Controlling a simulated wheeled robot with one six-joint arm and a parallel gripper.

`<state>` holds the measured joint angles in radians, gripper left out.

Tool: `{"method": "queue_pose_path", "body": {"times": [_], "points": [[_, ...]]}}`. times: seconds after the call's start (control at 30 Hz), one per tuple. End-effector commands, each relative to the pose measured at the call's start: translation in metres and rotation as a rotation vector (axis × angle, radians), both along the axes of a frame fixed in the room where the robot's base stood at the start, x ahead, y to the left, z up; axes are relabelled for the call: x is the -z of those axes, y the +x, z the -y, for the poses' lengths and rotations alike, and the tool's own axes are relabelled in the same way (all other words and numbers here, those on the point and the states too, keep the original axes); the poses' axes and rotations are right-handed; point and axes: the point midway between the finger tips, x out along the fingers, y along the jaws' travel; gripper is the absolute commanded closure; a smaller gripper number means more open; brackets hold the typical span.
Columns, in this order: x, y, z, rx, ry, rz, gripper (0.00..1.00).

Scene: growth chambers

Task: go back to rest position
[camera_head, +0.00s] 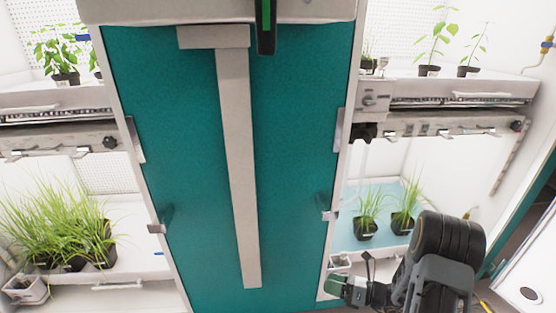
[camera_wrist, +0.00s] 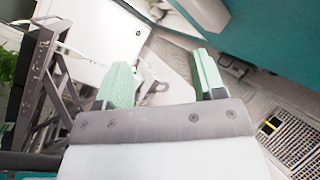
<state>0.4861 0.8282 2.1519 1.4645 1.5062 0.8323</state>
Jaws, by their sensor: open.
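My gripper shows in the wrist view (camera_wrist: 163,82), with two pale green fingers held apart and nothing between them. In the head view, my gripper (camera_head: 336,286) is at the lower right, by the foot of the teal panel and below the right chamber's lower shelf. My dark arm runs up from it to the right. I cannot tell from these views whether the fingers touch anything.
A tall teal panel (camera_head: 185,150) stands between two growth chambers. Grassy pots (camera_head: 366,230) stand on the right lower shelf, close above my arm. More grass pots (camera_head: 75,260) fill the left lower shelf. Seedlings (camera_head: 430,70) stand on the upper right shelf. A floor grate (camera_wrist: 296,140) lies at right.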

Motion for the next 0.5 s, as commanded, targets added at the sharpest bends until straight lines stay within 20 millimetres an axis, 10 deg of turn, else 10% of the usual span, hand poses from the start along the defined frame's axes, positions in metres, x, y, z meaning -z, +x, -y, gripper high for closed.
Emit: {"method": "queue_pose_path", "body": {"times": [0.1,0.5], "points": [[-0.079,-0.024,-0.029,-0.285,-0.236,0.226,0.37],[-0.235,-0.11,-0.036,-1.215,-0.985,1.086,0.37]]}}
